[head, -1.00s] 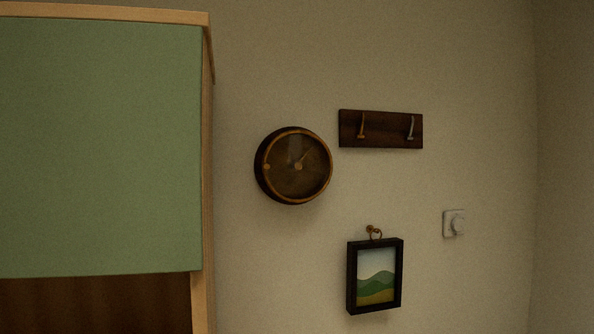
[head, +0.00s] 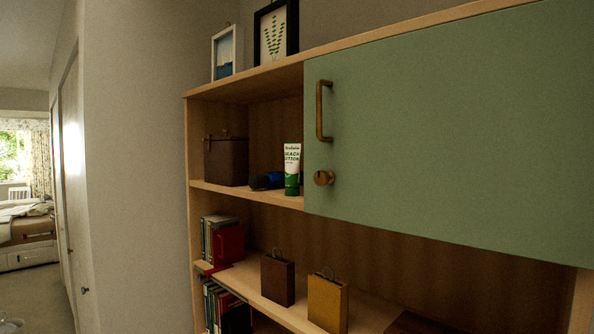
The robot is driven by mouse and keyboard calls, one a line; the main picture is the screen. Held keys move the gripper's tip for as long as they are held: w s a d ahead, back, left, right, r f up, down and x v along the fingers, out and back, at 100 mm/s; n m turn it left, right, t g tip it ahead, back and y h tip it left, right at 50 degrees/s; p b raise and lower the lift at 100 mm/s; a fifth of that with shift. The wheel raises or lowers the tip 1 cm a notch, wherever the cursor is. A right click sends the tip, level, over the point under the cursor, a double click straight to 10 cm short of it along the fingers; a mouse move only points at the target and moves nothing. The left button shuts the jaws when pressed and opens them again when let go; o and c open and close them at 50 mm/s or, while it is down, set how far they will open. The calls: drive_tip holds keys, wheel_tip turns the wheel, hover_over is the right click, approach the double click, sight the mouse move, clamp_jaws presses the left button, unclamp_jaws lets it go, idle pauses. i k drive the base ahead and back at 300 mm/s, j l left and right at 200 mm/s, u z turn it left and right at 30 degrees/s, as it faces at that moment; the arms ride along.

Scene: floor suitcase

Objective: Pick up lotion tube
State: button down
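The lotion tube (head: 292,169) is white above and green below, with "BEACH LOTION" lettering. It stands upright on the upper shelf (head: 240,193) of a wooden shelf unit, near the front edge. It is just left of the green cabinet door. A dark blue object (head: 267,181) lies beside it on the left.
A dark brown box (head: 226,161) stands left on the upper shelf. Below are books (head: 212,236), a brown bag (head: 277,279) and a yellow bag (head: 327,302).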

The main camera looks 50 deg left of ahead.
sight(292, 150)
drive_tip(key=u, duration=2.05)
drive_tip(key=i+j+z, duration=0.3)
drive_tip(key=j, duration=0.35)
drive_tip(key=i+j+z, duration=0.1)
drive_tip(key=i+j, duration=0.15)
drive_tip(key=i+j+z, duration=0.15)
drive_tip(key=j, duration=0.35)
drive_tip(key=i+j+z, duration=0.15)
drive_tip(key=j, duration=0.2)
drive_tip(key=i+j+z, duration=0.15)
drive_tip(key=j, duration=0.25)
